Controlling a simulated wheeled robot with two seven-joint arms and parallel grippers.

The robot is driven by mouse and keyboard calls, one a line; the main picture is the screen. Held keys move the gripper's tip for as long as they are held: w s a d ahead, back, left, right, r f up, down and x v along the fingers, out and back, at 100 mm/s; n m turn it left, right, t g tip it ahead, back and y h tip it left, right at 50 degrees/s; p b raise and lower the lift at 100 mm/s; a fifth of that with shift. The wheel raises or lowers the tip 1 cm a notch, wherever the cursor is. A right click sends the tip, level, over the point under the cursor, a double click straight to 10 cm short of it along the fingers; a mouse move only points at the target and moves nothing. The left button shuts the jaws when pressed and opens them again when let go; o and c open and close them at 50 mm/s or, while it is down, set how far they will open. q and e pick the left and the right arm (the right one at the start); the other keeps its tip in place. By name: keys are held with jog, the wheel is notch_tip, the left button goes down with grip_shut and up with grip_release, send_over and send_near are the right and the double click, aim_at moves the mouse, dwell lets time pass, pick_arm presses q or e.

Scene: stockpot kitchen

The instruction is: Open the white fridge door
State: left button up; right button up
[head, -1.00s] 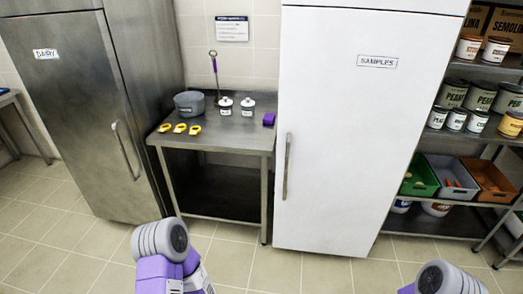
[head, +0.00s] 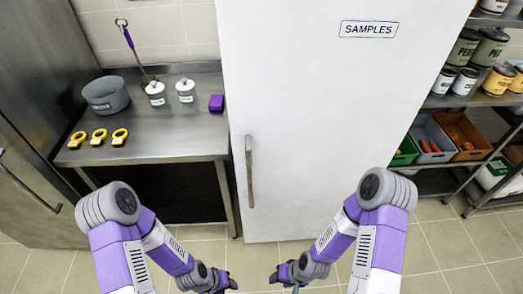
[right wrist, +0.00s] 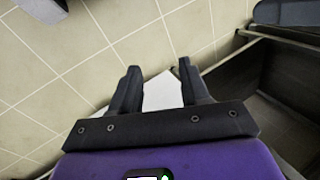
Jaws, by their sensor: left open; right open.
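The white fridge door (head: 300,120) is shut and carries a SAMPLES label. Its vertical grey handle (head: 249,172) is on the door's left side. My left gripper (head: 232,284) is open and empty, low in the head view, below the handle and apart from it. My right gripper (head: 276,276) is open and empty, just right of the left one and below the door's bottom edge in the picture. In the right wrist view its two dark fingers (right wrist: 158,75) stand apart, with floor tiles and a white surface behind them.
A steel table (head: 185,135) left of the fridge holds a grey pot (head: 106,98), yellow items, two white jars and a purple block. A steel cabinet (head: 40,100) stands far left. Shelves with cans and bins (head: 430,140) stand right. Tiled floor (head: 215,255) in front is free.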

jog(key=w+a+r+n+t+y+b, duration=0.1)
jog(key=w+a+r+n+t+y, duration=0.1)
jog(key=w+a, duration=0.3)
jog(key=n+t+y+b, duration=0.5)
jog(key=n+t+y, duration=0.25)
jog(key=n, duration=0.45)
send_near(249, 167)
jog(key=w+a+f, duration=0.2)
jog(key=w, duration=0.1)
jog(key=shift+y, duration=0.45)
jog(key=b+x, duration=0.2)
jog(key=x, duration=0.5)
jog(key=shift+a, duration=0.1)
jog(key=shift+c, duration=0.4)
grip_shut()
